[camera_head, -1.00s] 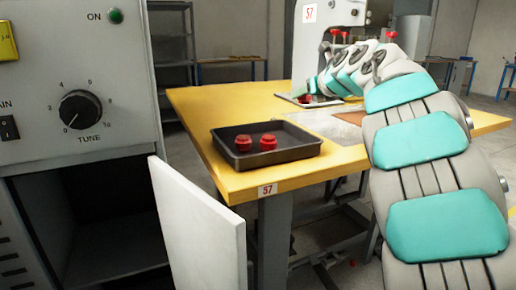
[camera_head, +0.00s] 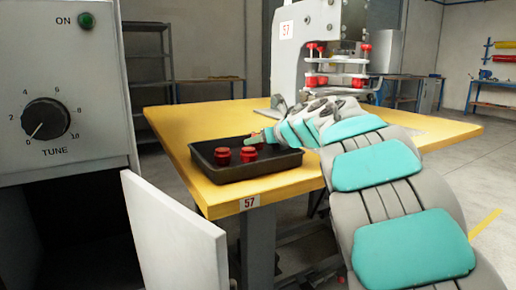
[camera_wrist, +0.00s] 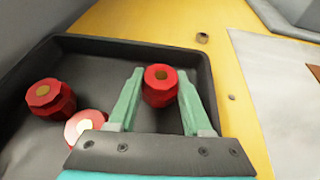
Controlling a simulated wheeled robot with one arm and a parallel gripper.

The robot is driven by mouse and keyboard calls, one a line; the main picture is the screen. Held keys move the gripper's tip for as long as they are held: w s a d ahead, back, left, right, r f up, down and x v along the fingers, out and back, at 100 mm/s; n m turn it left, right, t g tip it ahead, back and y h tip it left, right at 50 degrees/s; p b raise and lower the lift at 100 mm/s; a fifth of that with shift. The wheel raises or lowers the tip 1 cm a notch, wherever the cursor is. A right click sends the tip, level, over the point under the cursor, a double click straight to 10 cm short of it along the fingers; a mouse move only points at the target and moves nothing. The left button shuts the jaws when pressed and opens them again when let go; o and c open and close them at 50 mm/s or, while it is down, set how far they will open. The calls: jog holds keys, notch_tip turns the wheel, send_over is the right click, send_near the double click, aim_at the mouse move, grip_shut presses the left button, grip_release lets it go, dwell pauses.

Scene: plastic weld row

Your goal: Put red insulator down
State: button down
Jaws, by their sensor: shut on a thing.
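My gripper (camera_wrist: 160,92) is shut on a red insulator (camera_wrist: 160,77), which sits between its two green fingers near their tips. In the head view my gripper (camera_head: 263,138) is over the back right part of the black tray (camera_head: 290,160). Two other red insulators lie in the tray: one (camera_wrist: 50,97) at the left in the wrist view and one (camera_wrist: 85,127) nearer the gripper, partly hidden by its base. I cannot tell whether the held insulator touches the tray floor.
The tray stands on a yellow table (camera_head: 190,120) marked 57. A press (camera_head: 320,40) with red clamps stands at the back. A white cabinet door (camera_head: 175,235) hangs open at the front left. A small nut-like piece (camera_wrist: 202,38) lies on the table beside the tray.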

jog(key=shift+f, duration=0.55)
jog(key=shift+f, duration=0.2)
jog(key=c, duration=0.6)
grip_release()
jog(key=shift+r, duration=0.15)
jog(key=shift+s+r, duration=0.1)
jog(key=shift+r, duration=0.1)
jog(key=v, duration=1.1)
jog(key=shift+s+d, duration=0.25)
jog(key=shift+s, duration=0.05)
